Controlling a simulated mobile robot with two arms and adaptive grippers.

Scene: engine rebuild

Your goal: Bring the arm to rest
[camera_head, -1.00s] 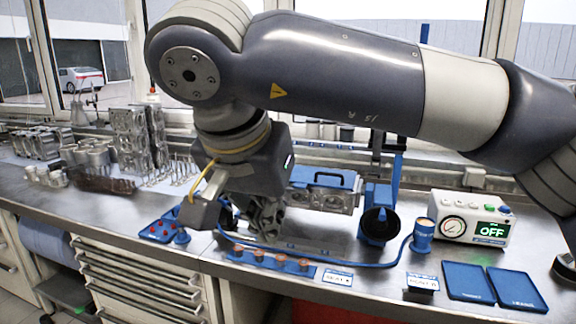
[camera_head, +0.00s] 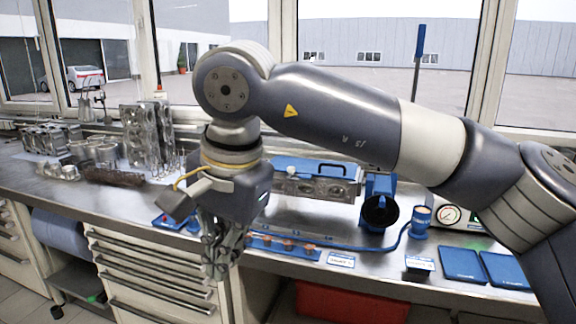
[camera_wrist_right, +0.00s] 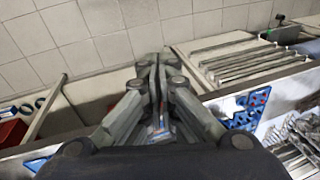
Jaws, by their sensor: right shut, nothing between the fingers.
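My right arm comes in from the right in the head view and bends down at the wrist. My right gripper (camera_head: 221,262) hangs in front of the bench's front edge, pointing down, by the drawer cabinet. In the right wrist view its fingers (camera_wrist_right: 152,72) are together with nothing between them. My left gripper does not show in either view.
The metal bench (camera_head: 345,262) carries a blue rack with copper-coloured parts (camera_head: 290,247), a cylinder head (camera_head: 315,189), a black-and-blue funnel-like part (camera_head: 380,212) and two blue trays (camera_head: 463,265). Engine parts (camera_head: 147,135) stand at the left. Drawers (camera_head: 150,275) and a red box (camera_head: 350,303) are below.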

